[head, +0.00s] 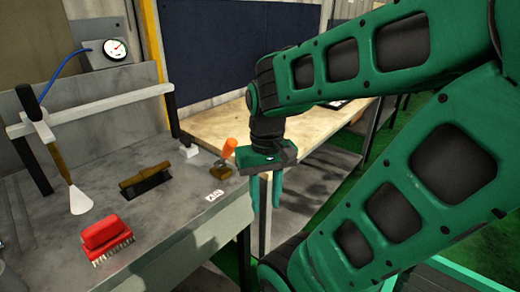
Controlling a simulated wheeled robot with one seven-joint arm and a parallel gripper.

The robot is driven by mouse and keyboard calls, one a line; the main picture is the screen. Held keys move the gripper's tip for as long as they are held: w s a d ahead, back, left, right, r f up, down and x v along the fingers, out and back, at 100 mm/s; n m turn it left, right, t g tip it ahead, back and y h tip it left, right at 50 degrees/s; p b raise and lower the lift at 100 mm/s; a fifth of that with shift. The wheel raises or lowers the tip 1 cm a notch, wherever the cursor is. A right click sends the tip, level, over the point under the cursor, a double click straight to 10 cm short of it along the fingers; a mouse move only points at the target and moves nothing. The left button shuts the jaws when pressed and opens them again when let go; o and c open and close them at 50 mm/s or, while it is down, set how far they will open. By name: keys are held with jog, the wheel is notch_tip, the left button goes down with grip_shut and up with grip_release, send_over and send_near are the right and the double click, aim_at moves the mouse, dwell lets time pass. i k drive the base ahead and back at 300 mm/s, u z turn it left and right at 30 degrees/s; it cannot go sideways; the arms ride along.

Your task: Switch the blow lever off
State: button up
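A lever with an orange handle (229,148) stands tilted up to the right on a small brass-coloured body (222,169), at the right end of the grey bench. It looks like the blow lever; its label is too small to read. My gripper (266,205) points down just right of the lever, beyond the bench's edge. Its two green fingers are apart with nothing between them. It seems not to touch the lever, though depth is hard to judge.
The grey bench (110,205) holds a red brush (106,238), a brown-handled tool (145,178), a white-tipped nozzle (75,197) and a small white block (188,150). A pressure gauge (115,49) is behind. A wooden table (215,126) stands beyond the lever.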

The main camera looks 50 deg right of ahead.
aim_at(229, 147)
jog(key=z, duration=2.35)
jog(key=k, duration=0.85)
jog(key=u, duration=1.65)
